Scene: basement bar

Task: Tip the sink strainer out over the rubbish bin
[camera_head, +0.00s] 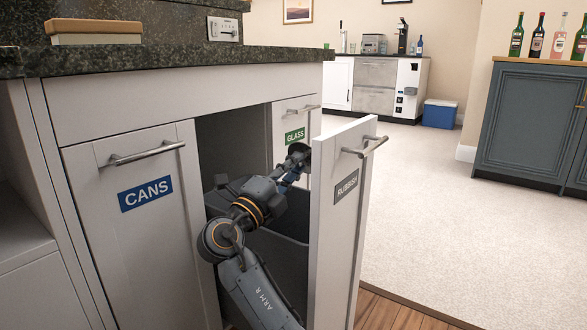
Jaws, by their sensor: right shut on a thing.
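The rubbish bin (275,250) is a dark grey container in the pulled-out unit behind the white front labelled RUBBISH (345,187). My right arm reaches up across the bin from below. My right gripper (296,167) is above the bin's opening, close to the inner side of that front. It is shut on a small dark thing, which fits the sink strainer, but its outline blends with the fingers. I cannot tell its tilt or whether anything is in it. The bin's inside is mostly hidden by my arm. My left gripper is not in view.
The CANS front (146,194) is closed on the left, and the GLASS front (294,136) stands behind the bin. The dark stone counter (180,57) overhangs the cabinets. Carpeted floor (450,220) is clear on the right, with a blue cool box (440,114) farther back.

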